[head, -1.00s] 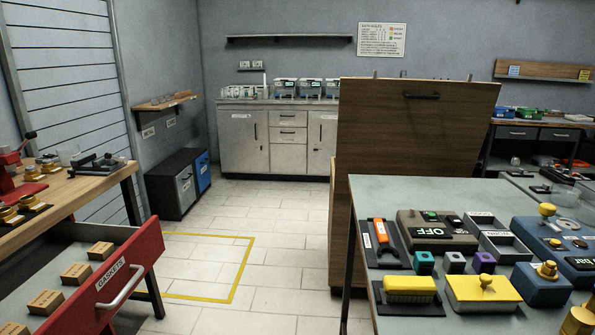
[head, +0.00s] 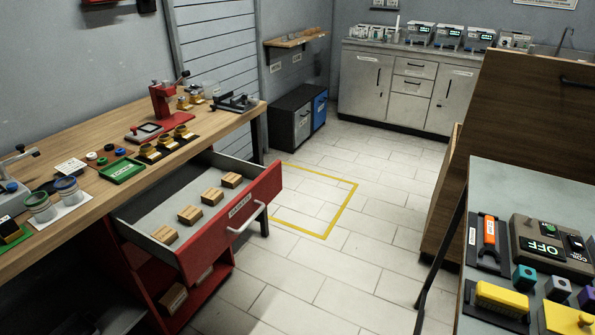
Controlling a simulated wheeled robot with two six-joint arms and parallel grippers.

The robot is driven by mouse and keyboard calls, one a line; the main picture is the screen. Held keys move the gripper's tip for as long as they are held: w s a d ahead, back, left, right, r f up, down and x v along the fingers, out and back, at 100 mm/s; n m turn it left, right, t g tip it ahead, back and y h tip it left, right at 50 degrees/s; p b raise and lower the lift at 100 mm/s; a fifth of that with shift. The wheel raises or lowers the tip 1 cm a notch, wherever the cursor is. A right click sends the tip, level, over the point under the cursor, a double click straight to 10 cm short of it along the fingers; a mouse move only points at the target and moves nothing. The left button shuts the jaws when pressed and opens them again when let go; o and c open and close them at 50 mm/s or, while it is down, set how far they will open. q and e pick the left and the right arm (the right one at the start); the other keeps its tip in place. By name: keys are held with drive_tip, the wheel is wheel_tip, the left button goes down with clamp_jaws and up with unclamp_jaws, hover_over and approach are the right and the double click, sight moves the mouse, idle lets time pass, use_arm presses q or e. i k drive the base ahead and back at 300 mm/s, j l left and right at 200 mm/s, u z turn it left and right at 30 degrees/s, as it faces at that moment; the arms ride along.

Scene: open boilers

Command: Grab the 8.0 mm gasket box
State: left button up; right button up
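The red gasket drawer (head: 232,222), labelled GASKETS on its front, stands open under the wooden workbench at the left of the head view. Several small tan boxes lie in a row along its grey floor: one nearest me (head: 164,234), then one (head: 190,214), one (head: 212,196) and one farthest back (head: 231,180). Their size markings are too small to read, so I cannot tell which is the 8.0 mm box. Neither of my grippers shows in the view.
The wooden workbench (head: 60,227) carries a red press (head: 163,103), a green tray (head: 122,170) and two jars. A grey table (head: 520,178) with devices stands at the right. Tiled floor (head: 300,262) between them is clear. A lower red shelf holds another box (head: 173,298).

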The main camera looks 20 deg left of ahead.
sight(190, 214)
drive_tip(key=j+u, duration=0.15)
drive_tip(key=u, duration=0.7)
drive_tip(key=i+j+u, duration=0.85)
drive_tip(key=i+u, duration=0.15)
drive_tip(key=i, duration=0.15)
drive_tip(key=i+j, duration=0.1)
drive_tip(key=i, duration=0.2)
drive_tip(key=l+z, duration=0.15)
drive_tip(key=z, duration=0.2)
drive_tip(key=l+z, duration=0.15)
drive_tip(key=z, duration=0.2)
drive_tip(key=l+z, duration=0.15)
drive_tip(key=z, duration=0.15)
